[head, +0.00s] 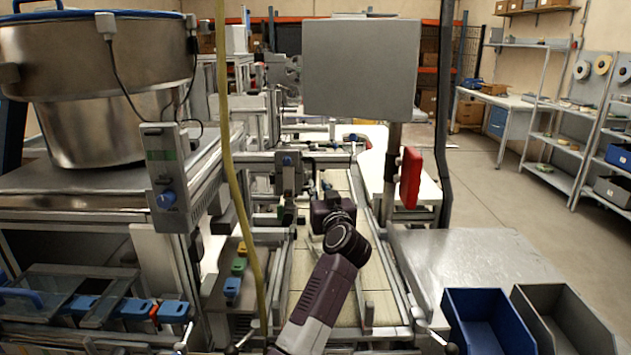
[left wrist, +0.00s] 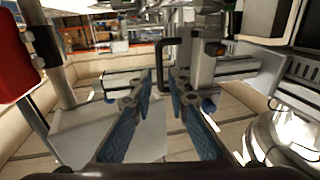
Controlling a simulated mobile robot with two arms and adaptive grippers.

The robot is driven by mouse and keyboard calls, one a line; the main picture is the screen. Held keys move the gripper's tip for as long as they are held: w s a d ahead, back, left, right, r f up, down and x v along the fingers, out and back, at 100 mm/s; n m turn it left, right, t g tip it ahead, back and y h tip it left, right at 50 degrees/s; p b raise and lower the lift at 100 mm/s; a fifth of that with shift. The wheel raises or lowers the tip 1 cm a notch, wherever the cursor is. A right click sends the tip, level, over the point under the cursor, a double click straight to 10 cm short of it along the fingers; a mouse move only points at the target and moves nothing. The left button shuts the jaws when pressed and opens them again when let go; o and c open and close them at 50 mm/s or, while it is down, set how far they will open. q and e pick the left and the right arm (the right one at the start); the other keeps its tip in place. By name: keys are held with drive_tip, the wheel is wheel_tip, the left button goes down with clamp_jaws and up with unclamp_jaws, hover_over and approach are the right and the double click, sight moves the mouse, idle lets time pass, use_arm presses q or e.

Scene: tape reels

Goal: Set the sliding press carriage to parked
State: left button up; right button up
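A grey metal upright block (left wrist: 203,62) with a black U-shaped handle (left wrist: 160,66) stands straight ahead in the left wrist view; it looks like the press carriage, on a horizontal metal rail. My left gripper (left wrist: 161,82) has its two blue-padded fingers apart. The handle's lower end shows in the gap between the fingertips; I cannot tell if it is between them or just beyond. Nothing is gripped. In the head view my left gripper (head: 328,208) is over the machine's middle lane, mostly hidden by its own wrist. The carriage is not clear there. My right gripper is not in view.
A yellow hose (head: 229,150) hangs left of my arm. A control box (head: 170,175) and large metal bowl (head: 100,80) stand left. A grey panel (head: 361,68) and red box (head: 411,178) are right. Blue (head: 476,293) and grey bins (head: 530,300) sit front right.

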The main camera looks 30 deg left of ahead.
sight(314, 177)
use_arm(q)
drive_tip(key=shift+x, duration=2.7)
clamp_jaws()
